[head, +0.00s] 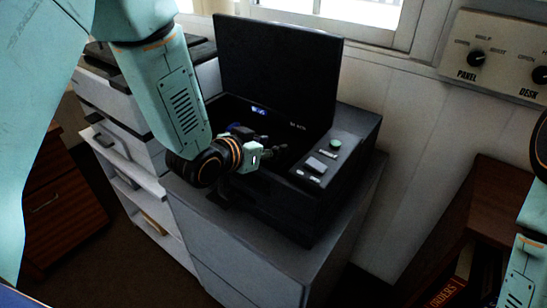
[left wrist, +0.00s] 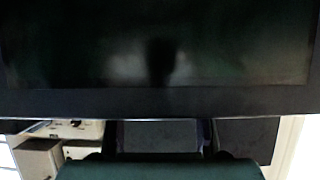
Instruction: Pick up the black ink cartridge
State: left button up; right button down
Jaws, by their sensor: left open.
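A black printer (head: 290,213) stands with its lid (head: 278,75) raised and its inner bay open. My left gripper (head: 277,147) is over the open bay, in front of the raised lid. Its dark fingers look open, and I see nothing held between them. The black ink cartridge cannot be told apart from the dark bay; my gripper and arm hide part of it. A small blue patch (head: 238,129) shows in the bay beside the gripper. The left wrist view is mostly filled by a dark flat panel (left wrist: 160,50). My right gripper is out of view.
The printer stands on a grey cabinet (head: 272,262). Its control panel has a green button (head: 335,144). A white drawer unit (head: 125,150) is at the left. A wall panel with knobs (head: 500,57) and a brown bookcase (head: 480,195) are at the right.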

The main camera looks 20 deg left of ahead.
pick_arm(q)
jog(key=shift+w+d+f, duration=0.2)
jog(key=shift+w+d, duration=0.05)
jog(key=shift+w, duration=0.2)
jog(key=shift+c, duration=1.7)
jog(key=shift+s+a+r, duration=0.2)
jog(key=shift+s, duration=0.2)
jog(key=c, duration=0.5)
grip_shut()
jog(key=shift+w+d+f, duration=0.15)
jog(key=shift+w, duration=0.15)
jog(key=shift+s, duration=0.1)
